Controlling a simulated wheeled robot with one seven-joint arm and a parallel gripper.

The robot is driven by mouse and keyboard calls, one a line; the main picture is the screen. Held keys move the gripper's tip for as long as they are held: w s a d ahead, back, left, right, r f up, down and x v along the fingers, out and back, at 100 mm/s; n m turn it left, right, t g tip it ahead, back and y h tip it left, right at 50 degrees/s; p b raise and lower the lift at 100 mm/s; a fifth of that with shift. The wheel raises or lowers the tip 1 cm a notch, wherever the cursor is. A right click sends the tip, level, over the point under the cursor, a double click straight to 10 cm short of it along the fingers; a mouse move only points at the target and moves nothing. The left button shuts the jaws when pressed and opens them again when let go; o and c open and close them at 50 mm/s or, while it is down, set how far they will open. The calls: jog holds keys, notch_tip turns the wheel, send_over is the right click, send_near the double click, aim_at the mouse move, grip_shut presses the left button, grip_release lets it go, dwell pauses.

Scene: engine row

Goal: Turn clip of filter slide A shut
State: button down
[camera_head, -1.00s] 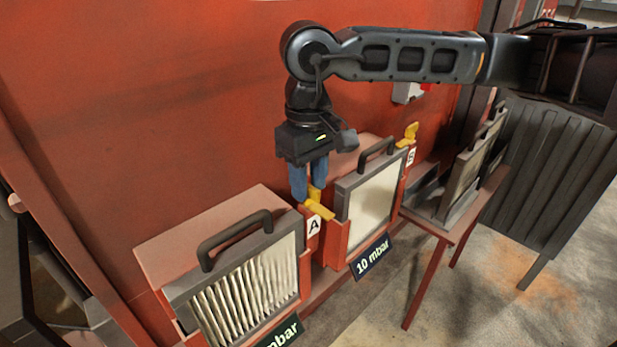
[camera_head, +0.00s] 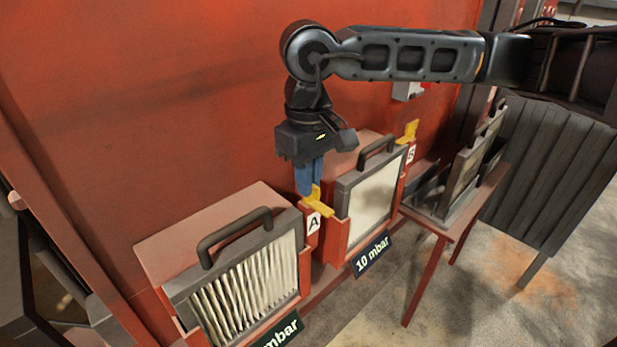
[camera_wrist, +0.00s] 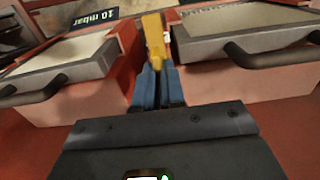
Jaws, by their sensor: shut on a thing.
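The yellow clip (camera_head: 320,208) sits on top of the red post with label A (camera_head: 313,223), between two filter slides. Its long arm points outward from the red wall; it also shows in the wrist view (camera_wrist: 154,42). My gripper (camera_head: 309,190) points down over the post, its blue fingers shut on the clip's upright part. The fingers also show in the wrist view (camera_wrist: 157,88) and partly hide the grip. The left filter slide (camera_head: 247,287) has a pleated, greyish face and a dark handle. The right filter slide (camera_head: 372,195) has a smooth, pale face.
A second yellow clip (camera_head: 408,131) stands on the post with label B, right of the pale slide. A "10 mbar" sign (camera_head: 371,254) hangs below that slide. A red rack (camera_head: 470,225) with more framed filters stands to the right. The slide handles rise on both sides of my gripper.

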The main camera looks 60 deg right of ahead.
jog(key=shift+f+b, duration=0.15)
jog(key=shift+b, duration=0.3)
jog(key=shift+f+m+b, duration=0.1)
jog(key=shift+m+b, duration=0.2)
jog(key=shift+b, duration=0.2)
jog(key=m+b, duration=0.1)
jog(key=b, duration=0.3)
jog(key=shift+f+m, duration=0.2)
jog(key=shift+m, duration=0.1)
jog(key=m+b, duration=0.5)
jog(key=b, duration=0.2)
jog(key=shift+r+b, duration=0.1)
jog(key=shift+b, duration=0.2)
jog(key=m+b, duration=0.5)
jog(key=shift+r+m, duration=0.1)
jog(key=shift+m, duration=0.2)
jog(key=m+b, duration=0.3)
jog(key=m, duration=0.2)
jog(key=shift+r, duration=0.2)
jog(key=c, duration=1.2)
grip_release()
